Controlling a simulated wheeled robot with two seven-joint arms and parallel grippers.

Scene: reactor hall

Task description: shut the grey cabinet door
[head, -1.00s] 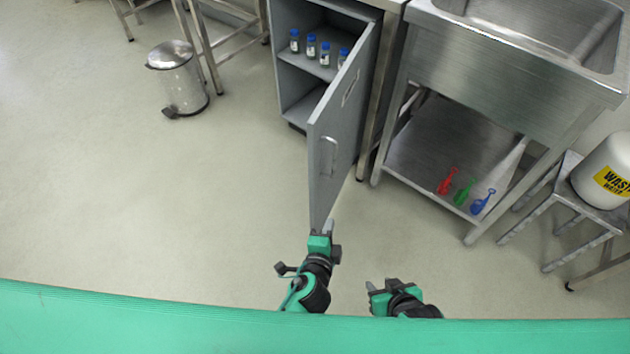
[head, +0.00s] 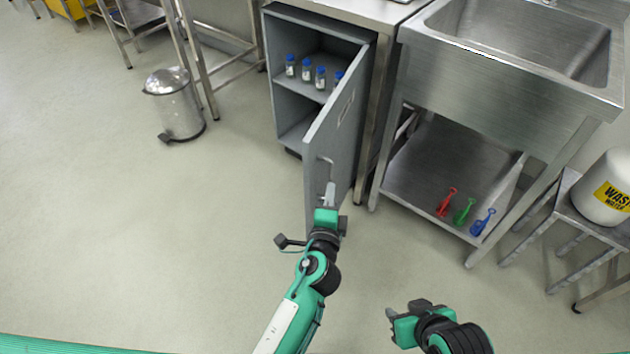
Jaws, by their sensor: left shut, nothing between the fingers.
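The grey cabinet (head: 284,90) stands at upper middle, its front open. Its grey door (head: 345,135) is swung out toward me, hinged on the right, with the face bearing the handle (head: 324,170) visible. My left gripper (head: 329,190) is shut and empty. Its fingertips overlap the lower part of that face, just below the handle; I cannot tell whether they touch it. My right gripper (head: 390,320) is low in the picture, right of the left one and away from the door; its finger opening is unclear.
Several blue-capped vials (head: 306,70) stand on the cabinet's shelf. A steel sink unit (head: 500,90) stands right of it, with red, green and blue scoops (head: 464,212) on its lower shelf. A pedal bin (head: 175,103) stands left. The floor (head: 150,230) left of the door is clear.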

